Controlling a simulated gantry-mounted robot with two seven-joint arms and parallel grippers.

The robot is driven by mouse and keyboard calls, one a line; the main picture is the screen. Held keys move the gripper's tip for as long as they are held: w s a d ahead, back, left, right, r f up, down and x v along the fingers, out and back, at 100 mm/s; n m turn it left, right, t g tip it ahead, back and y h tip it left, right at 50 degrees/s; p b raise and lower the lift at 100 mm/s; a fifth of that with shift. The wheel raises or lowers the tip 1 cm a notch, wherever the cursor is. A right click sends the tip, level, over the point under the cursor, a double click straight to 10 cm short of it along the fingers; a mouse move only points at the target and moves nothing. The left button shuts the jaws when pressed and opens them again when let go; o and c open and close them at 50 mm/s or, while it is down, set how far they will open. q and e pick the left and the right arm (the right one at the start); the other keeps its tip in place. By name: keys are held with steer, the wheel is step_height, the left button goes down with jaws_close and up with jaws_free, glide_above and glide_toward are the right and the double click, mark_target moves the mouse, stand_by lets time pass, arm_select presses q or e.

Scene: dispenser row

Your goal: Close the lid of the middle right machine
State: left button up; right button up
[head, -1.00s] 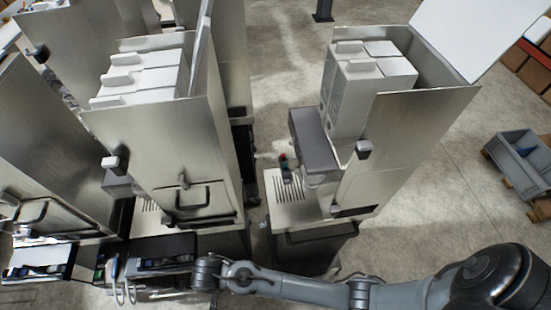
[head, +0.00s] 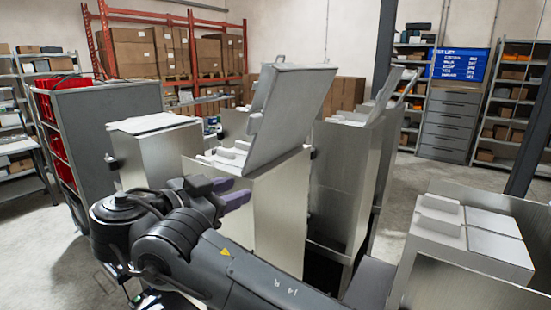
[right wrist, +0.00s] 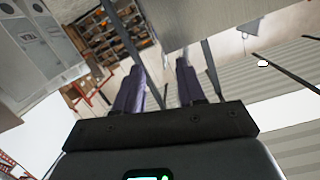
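A tall steel machine (head: 275,205) stands in the centre of the head view with its lid (head: 290,112) raised steeply. White blocks show inside its top. I cannot tell for certain that this is the middle right machine. My right gripper (head: 238,192) is in front of this machine's left part, below the raised lid; no contact is visible. In the right wrist view its two purple fingers (right wrist: 158,80) are apart with nothing between them. My left gripper is not in view.
Another machine (head: 345,185) stands behind to the right, with a raised lid (head: 385,92). A machine with its top covered (head: 160,160) stands at left. An open-topped machine (head: 450,285) with white containers is at lower right. Shelving (head: 105,50) and boxes line the back.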

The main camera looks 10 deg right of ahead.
steer(key=m+t+h, duration=0.1)
steer(key=t, duration=0.1)
glide_toward(248, 127)
steer(key=x, duration=0.3)
steer(key=shift+m, duration=0.3)
steer(key=p+x, duration=0.3)
steer(key=x, duration=0.5)
steer(key=shift+d+r, duration=0.15)
steer(key=shift+x, duration=0.9)
steer(key=shift+c, duration=0.3)
jaws_close()
